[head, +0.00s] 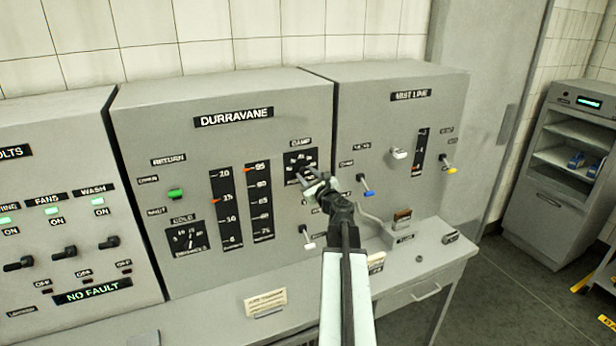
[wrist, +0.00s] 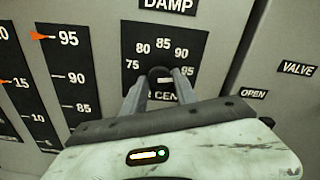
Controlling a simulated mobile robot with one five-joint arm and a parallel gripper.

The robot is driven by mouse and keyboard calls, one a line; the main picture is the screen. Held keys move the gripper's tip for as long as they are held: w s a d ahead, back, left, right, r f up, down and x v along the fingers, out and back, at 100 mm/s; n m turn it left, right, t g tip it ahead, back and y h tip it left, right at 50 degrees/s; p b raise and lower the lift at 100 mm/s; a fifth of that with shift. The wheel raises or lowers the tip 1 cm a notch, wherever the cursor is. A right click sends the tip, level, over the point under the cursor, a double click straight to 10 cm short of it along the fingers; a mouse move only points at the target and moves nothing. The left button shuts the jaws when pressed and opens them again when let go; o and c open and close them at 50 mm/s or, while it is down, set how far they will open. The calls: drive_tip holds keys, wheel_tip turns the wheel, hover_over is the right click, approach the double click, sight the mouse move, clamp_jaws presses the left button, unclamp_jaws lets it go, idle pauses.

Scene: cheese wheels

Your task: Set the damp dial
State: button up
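The damp dial (head: 296,160) is a black plate on the Durravane panel, under a DAMP label. In the wrist view the damp dial's plate (wrist: 190,60) shows 75, 80, 85, 90 and 95 in an arc. Its dark knob (wrist: 160,73) sits below the numbers, with a pale mark low on it. My gripper (head: 315,182) is at the dial and hides part of it in the head view. In the wrist view my gripper's fingers (wrist: 162,80) straddle the knob, one on each side. I cannot tell whether they press on it. The dial's setting is unclear.
Two vertical scales (head: 259,200) with red pointers stand left of the dial. A blue-tipped lever (head: 368,192) is close on the right, and a white-tipped lever (head: 307,246) is below. The Mist Line panel (head: 440,110) adjoins on the right.

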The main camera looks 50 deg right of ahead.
clamp_jaws()
drive_tip(key=n, duration=0.3)
drive_tip(key=shift+n, duration=0.4)
drive_tip(key=n, duration=0.4)
drive_tip(key=shift+n, duration=0.3)
drive_tip(key=n, duration=0.3)
drive_tip(key=shift+n, duration=2.2)
